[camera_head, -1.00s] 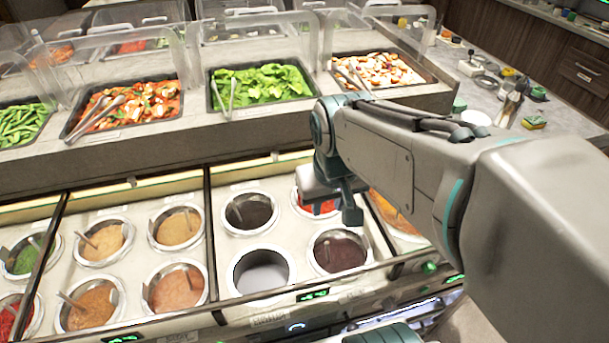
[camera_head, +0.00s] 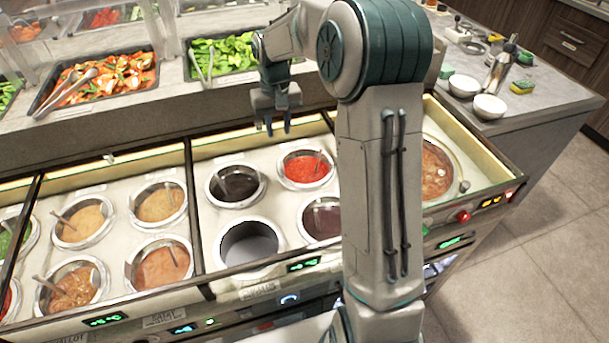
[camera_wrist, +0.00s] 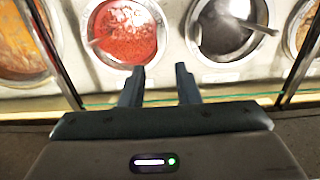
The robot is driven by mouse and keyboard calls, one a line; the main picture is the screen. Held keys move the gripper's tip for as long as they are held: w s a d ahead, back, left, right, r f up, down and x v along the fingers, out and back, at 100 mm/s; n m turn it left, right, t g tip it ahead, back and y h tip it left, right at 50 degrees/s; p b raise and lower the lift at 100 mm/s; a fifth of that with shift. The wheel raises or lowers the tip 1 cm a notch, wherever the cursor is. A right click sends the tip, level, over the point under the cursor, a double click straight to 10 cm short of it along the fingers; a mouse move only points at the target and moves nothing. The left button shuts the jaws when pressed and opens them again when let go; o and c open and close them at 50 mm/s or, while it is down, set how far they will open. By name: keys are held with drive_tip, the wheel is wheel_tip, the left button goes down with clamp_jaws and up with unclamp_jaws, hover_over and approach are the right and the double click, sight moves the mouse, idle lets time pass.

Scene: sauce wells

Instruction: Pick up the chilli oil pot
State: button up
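A round steel pot of bright red sauce (camera_head: 307,168), which looks like the chilli oil pot, sits in a well of the counter's middle section, back row right. A spoon handle stands in it. It shows at top left in the wrist view (camera_wrist: 126,32). No readable label confirms its contents. My gripper (camera_head: 278,128) hangs fingers down above the back edge of the wells, behind and a little left of the red pot. In the wrist view my gripper (camera_wrist: 160,76) has its two fingers apart with nothing between them; it is not touching the pot.
A dark sauce pot (camera_head: 236,184) is left of the red one, a purple-brown pot (camera_head: 321,218) in front, and an empty-looking well (camera_head: 249,243) front left. Food trays (camera_head: 222,56) stand on the raised ledge behind. My arm hides part of the right side.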

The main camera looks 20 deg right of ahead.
wheel_tip(320, 180, down, 14)
drive_tip(key=shift+d+r+p, duration=0.1)
drive_tip(key=shift+r+p, duration=0.15)
drive_tip(key=shift+p, duration=0.3)
clamp_jaws()
drive_tip(key=shift+w+r, duration=0.1)
drive_tip(key=shift+r, duration=0.05)
idle(1.2)
